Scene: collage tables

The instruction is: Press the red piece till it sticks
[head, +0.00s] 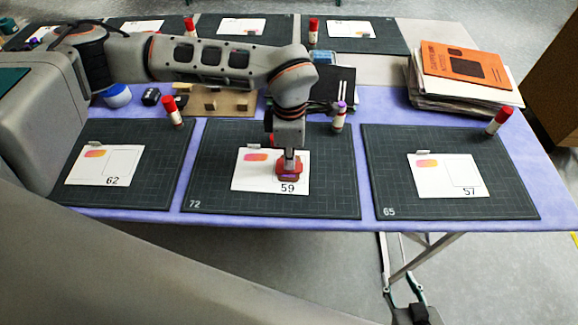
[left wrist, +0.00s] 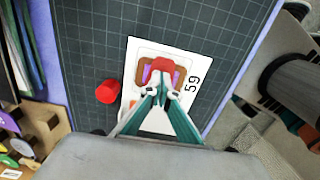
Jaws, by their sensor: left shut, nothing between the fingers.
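The red piece (head: 290,166) lies on the white card marked 59 (head: 242,180), on the middle mat. In the left wrist view the red piece (left wrist: 161,64) lies over a brown piece (left wrist: 142,72) with purple showing beside it. My left gripper (head: 289,158) points down over the red piece. Its fingers are shut with nothing between them, and in the left wrist view the tips (left wrist: 160,82) overlap the red piece's edge. I cannot tell how firmly they touch. The fingers hide part of the stacked pieces. My right gripper is not in view.
Mats with cards 62 (head: 103,166) and 57 (head: 447,175) flank this one. Books (head: 464,80) are stacked at the back right.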

